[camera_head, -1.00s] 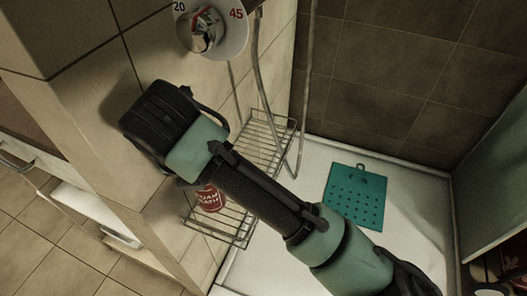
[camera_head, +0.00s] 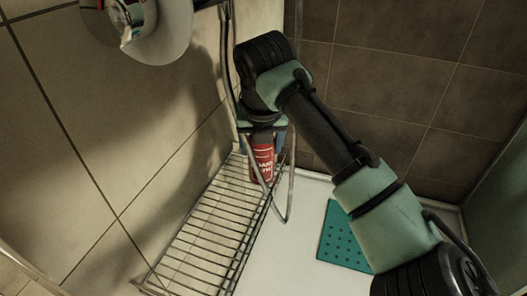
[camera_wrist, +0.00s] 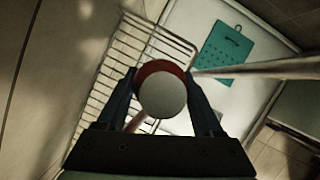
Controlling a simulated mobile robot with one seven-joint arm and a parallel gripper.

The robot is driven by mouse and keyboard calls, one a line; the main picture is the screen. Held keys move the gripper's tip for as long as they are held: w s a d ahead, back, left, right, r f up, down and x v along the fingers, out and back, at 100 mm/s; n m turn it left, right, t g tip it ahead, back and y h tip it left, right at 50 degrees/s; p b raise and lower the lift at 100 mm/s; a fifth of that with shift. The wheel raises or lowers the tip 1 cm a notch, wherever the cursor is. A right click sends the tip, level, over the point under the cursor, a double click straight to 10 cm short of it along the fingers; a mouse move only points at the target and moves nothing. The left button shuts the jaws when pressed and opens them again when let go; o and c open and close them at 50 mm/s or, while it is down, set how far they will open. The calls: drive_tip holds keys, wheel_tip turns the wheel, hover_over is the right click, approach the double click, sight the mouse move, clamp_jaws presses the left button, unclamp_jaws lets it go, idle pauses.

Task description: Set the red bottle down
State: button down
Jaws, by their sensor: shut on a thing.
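The red bottle (camera_head: 262,163) with pale lettering is upright below my wrist at the far end of the wire rack (camera_head: 205,235). My gripper (camera_head: 262,128) is shut on its upper part. In the wrist view the bottle's round grey top (camera_wrist: 163,95) and red rim sit between the two fingers of my gripper (camera_wrist: 163,90). The rack (camera_wrist: 120,60) shows beneath and to the left of the bottle. I cannot tell whether the bottle's base touches the rack wires.
A shower hose (camera_head: 286,190) hangs in a loop close beside the bottle. A teal perforated mat (camera_head: 345,238) lies on the white shower floor. The near part of the rack is empty.

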drive_tip(key=shift+w+d+f+b, duration=0.15)
drive_tip(key=shift+w+f+b, duration=0.05)
drive_tip(key=shift+f+b, duration=0.2)
drive_tip(key=shift+w+d+f+b, duration=0.1)
drive_tip(key=shift+w+f+b, duration=0.15)
drive_tip(key=shift+f, duration=0.15)
drive_tip(key=shift+c, duration=0.2)
unclamp_jaws()
drive_tip(key=shift+f, duration=0.1)
drive_tip(key=p+v, duration=0.4)
drive_tip(key=v, duration=0.4)
drive_tip(key=shift+f, duration=0.1)
